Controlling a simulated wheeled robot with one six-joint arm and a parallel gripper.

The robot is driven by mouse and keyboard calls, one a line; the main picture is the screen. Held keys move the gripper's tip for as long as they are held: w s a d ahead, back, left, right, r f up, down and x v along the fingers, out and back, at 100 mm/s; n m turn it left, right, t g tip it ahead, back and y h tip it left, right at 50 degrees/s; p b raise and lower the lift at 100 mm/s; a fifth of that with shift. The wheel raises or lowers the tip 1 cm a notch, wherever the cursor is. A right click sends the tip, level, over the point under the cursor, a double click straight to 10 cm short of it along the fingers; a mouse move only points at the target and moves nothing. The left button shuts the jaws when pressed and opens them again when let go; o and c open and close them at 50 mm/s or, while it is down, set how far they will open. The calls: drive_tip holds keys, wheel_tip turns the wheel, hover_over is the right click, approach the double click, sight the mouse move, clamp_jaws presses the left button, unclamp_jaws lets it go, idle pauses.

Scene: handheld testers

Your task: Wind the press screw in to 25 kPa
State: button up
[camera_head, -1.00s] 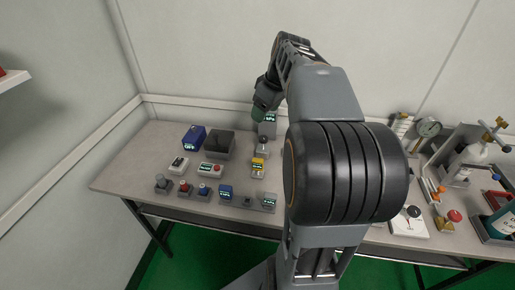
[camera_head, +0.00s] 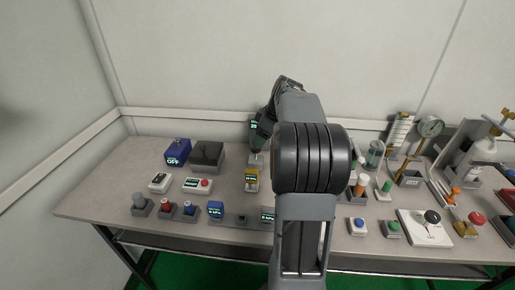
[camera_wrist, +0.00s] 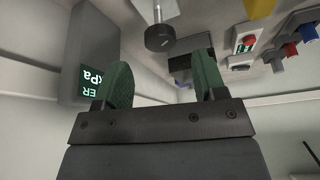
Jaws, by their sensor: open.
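My gripper (camera_wrist: 164,72) is open and empty, its two green pads apart in the wrist view. A dark round knob (camera_wrist: 159,38) on a pale stem, which looks like the press screw, lies just beyond the fingertips, between their lines and apart from both pads. A grey box (camera_wrist: 88,52) with a lit display stands left of it. The display appears upside down; "kPa" shows, but I cannot read the number. In the head view, my arm hides most of the grey box (camera_head: 253,126) and the knob; a small pale base (camera_head: 256,160) shows below my gripper.
A yellow meter (camera_head: 251,177) stands close in front of the base. A blue box (camera_head: 177,151), a dark box (camera_head: 207,154) and a white box with a red button (camera_head: 198,185) stand to the left. Several small devices line the front edge.

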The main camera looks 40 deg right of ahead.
sight(256, 152)
drive_tip(key=shift+b+x, duration=0.35)
drive_tip(key=shift+x, duration=1.85)
drive_tip(key=c, duration=0.9)
